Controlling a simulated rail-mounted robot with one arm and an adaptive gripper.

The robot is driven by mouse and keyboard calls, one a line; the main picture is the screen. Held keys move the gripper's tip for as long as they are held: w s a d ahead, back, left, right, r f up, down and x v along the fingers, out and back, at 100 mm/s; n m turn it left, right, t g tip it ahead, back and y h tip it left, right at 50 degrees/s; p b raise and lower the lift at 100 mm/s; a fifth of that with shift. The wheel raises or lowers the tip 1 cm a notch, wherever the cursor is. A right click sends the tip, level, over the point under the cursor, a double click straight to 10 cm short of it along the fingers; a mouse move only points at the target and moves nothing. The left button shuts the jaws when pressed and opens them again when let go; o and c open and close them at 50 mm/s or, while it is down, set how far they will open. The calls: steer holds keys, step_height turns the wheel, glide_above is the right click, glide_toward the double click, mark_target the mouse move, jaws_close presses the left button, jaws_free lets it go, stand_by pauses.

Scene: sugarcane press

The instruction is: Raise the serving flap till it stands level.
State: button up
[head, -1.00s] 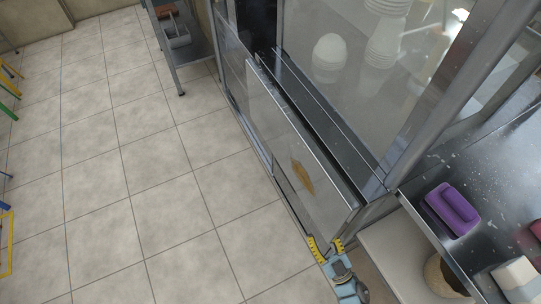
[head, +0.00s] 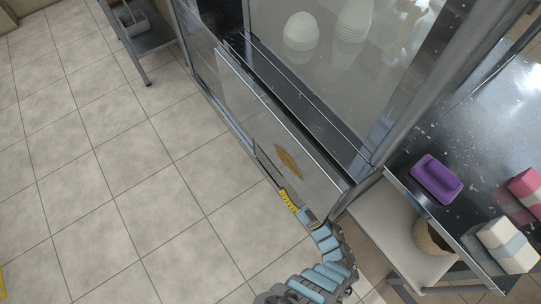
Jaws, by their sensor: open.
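The serving flap (head: 275,138) is a pale metal panel with a brown leaf-shaped mark. In the head view it hangs down steeply from the front of the glazed stall, below the dark counter ledge, not level. My gripper (head: 292,203), with a yellow finger, is at the flap's lower edge near its close end. It is open. Only one finger shows clearly; the other is hidden, and I cannot tell whether the gripper touches the flap.
A steel table (head: 475,150) at the right carries a purple block (head: 437,178), a white block (head: 508,245) and a pink block (head: 526,188). A woven pot (head: 432,237) stands beneath. A grey shelf stand (head: 150,45) is at the far end. The tiled floor (head: 110,170) left of the flap is clear.

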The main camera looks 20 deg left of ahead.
steer(key=p+x, duration=0.1)
steer(key=x, duration=1)
steer(key=shift+p, duration=0.4)
steer(key=shift+d, duration=0.1)
jaws_close()
